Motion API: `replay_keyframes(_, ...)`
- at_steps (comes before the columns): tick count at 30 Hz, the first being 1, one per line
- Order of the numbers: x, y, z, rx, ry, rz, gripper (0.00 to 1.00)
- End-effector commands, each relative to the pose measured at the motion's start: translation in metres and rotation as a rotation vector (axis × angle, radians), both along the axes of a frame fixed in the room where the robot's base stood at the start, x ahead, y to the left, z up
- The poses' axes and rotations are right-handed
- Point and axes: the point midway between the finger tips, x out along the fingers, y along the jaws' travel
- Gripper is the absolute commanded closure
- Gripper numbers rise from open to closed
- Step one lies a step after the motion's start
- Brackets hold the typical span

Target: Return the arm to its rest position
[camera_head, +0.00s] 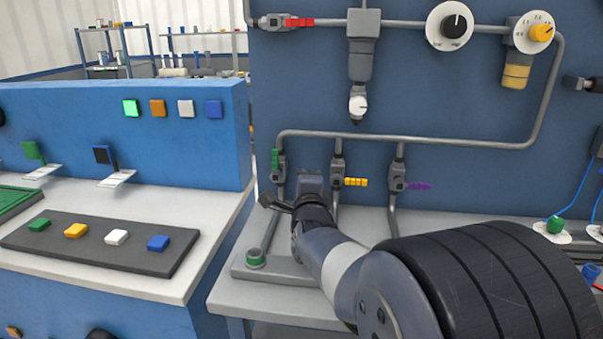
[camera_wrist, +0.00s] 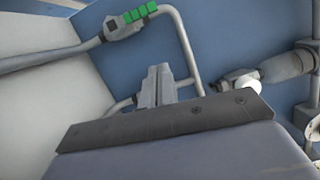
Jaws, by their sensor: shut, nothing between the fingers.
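My gripper (camera_head: 272,202) is at the end of my arm, over the grey bench in front of the blue pipe panel in the head view. In the wrist view my gripper (camera_wrist: 157,88) shows with its fingers together and nothing between them. A valve with a green handle (camera_head: 275,160) is just behind and above my gripper; it also shows at the top of the wrist view (camera_wrist: 140,12). A valve with a yellow handle (camera_head: 356,182) and one with a purple handle (camera_head: 419,186) sit to the right. A green-ringed pipe socket (camera_head: 255,258) is on the bench, lower left of my gripper.
The blue panel (camera_head: 470,110) with grey pipes stands close behind. A white bench (camera_head: 80,275) at the left carries a dark strip (camera_head: 108,255) with coloured blocks. A red-handled valve (camera_head: 300,22) and two dials are higher up. Shelves (camera_head: 190,50) stand far back.

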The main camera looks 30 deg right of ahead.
Motion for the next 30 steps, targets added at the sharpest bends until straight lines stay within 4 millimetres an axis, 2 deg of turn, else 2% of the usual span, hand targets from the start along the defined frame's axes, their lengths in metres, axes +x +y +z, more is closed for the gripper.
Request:
replay_keyframes(6,-0.009,0.003,0.000,0.000,0.000,0.000,1.00)
replay_keyframes(17,-0.007,0.002,0.000,0.000,0.000,0.000,1.00)
replay_keyframes(23,0.010,-0.004,-0.001,-0.001,0.001,0.000,1.00)
replay_keyframes(30,0.046,-0.017,-0.001,0.000,0.001,-0.001,1.00)
